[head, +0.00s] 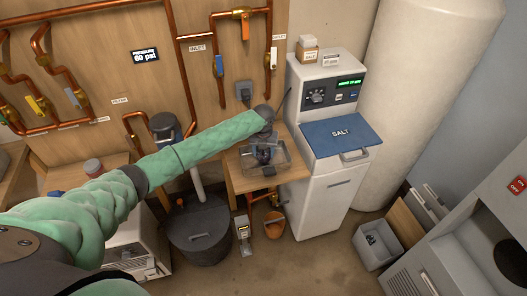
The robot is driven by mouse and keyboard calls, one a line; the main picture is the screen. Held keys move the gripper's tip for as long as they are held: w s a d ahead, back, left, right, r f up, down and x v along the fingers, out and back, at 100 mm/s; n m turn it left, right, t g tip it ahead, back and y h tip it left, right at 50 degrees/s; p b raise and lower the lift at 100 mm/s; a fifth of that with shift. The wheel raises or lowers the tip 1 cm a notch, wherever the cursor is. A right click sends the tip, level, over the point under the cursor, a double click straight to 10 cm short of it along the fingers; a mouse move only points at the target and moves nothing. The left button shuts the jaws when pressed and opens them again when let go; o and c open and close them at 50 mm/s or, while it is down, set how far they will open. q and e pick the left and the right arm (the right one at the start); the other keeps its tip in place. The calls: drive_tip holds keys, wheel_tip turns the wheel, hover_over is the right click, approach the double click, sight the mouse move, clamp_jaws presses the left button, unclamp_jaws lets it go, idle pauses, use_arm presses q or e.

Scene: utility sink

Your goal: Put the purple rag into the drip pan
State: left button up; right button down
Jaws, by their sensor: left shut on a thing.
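My left arm reaches from the lower left to a small wooden stand. My left gripper (264,148) points down over a clear, greyish drip pan (285,166) on that stand. The gripper is shut on a small dark purple bundle, which looks like the purple rag (263,156). The rag is within the pan's outline in the head view. I cannot tell whether it touches the pan's floor. The gripper and wrist hide part of the rag. My right gripper is not in view.
A white softener cabinet with a blue SALT lid (341,136) stands just right of the stand. A dark lidded bin (199,232) stands left of it. An orange bucket (274,224) is on the floor below. Copper pipes (180,75) run along the wooden wall behind.

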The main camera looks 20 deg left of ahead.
sight(263, 153)
use_arm(q)
drive_tip(key=o, duration=1.1)
drive_tip(key=shift+c, duration=0.2)
drive_tip(key=shift+r, duration=0.2)
wheel_tip(263, 153, up, 5)
drive_tip(key=p, duration=0.3)
drive_tip(key=shift+f, duration=0.15)
drive_tip(key=shift+r, duration=1)
